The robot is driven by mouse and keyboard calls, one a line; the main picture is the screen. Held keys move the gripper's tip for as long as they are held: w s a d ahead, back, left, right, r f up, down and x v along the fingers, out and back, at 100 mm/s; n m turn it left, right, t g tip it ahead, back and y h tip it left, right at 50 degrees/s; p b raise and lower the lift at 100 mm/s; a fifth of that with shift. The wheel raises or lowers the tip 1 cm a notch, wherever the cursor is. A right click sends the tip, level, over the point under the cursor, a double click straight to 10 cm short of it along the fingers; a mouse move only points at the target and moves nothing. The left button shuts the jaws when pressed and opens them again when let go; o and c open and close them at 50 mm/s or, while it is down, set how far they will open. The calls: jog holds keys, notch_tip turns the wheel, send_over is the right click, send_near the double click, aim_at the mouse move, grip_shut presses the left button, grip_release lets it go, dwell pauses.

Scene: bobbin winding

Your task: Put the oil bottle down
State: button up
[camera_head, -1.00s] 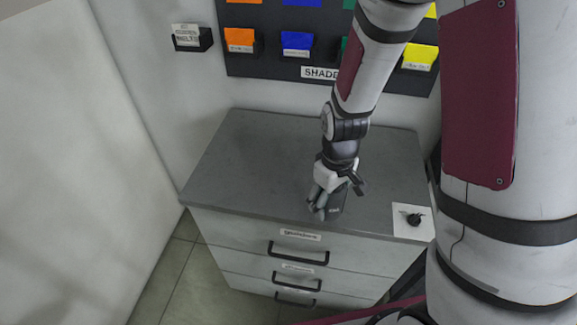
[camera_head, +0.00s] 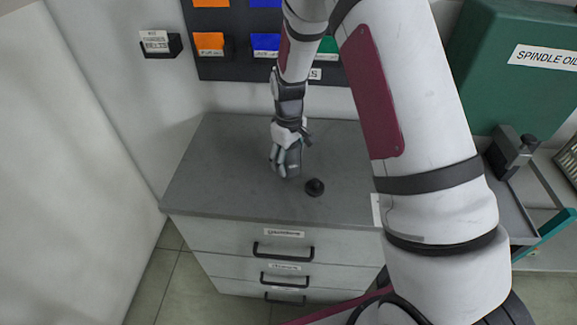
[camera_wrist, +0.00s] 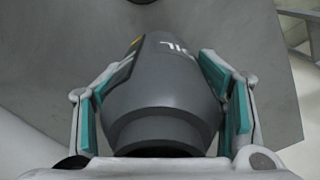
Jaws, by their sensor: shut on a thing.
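My gripper (camera_head: 286,160) is over the middle of the grey cabinet top (camera_head: 230,150), shut on the dark grey oil bottle (camera_head: 293,162). In the wrist view the bottle (camera_wrist: 160,95) sits between both teal-padded fingers, its narrower stepped end towards the camera and part of its white lettering showing. The bottle is low over the cabinet top; I cannot tell whether its far end touches it. The fingers hide part of the bottle in the head view.
A small round black object (camera_head: 314,187) stands on the cabinet top just right of the bottle. The left of the top is clear. A board with coloured bins (camera_head: 210,42) is on the wall behind. A green spindle oil box (camera_head: 490,75) is at the right.

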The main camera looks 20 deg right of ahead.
aim_at(288, 167)
jog(key=shift+w+f+p, duration=0.15)
jog(key=shift+f+p, duration=0.1)
jog(key=shift+f, duration=0.65)
jog(key=shift+w+f+p, duration=0.15)
jog(key=shift+f+p, duration=0.1)
jog(key=shift+f, duration=0.6)
jog(key=o, duration=1.5)
jog(key=shift+f, duration=0.15)
jog(key=shift+c, duration=0.2)
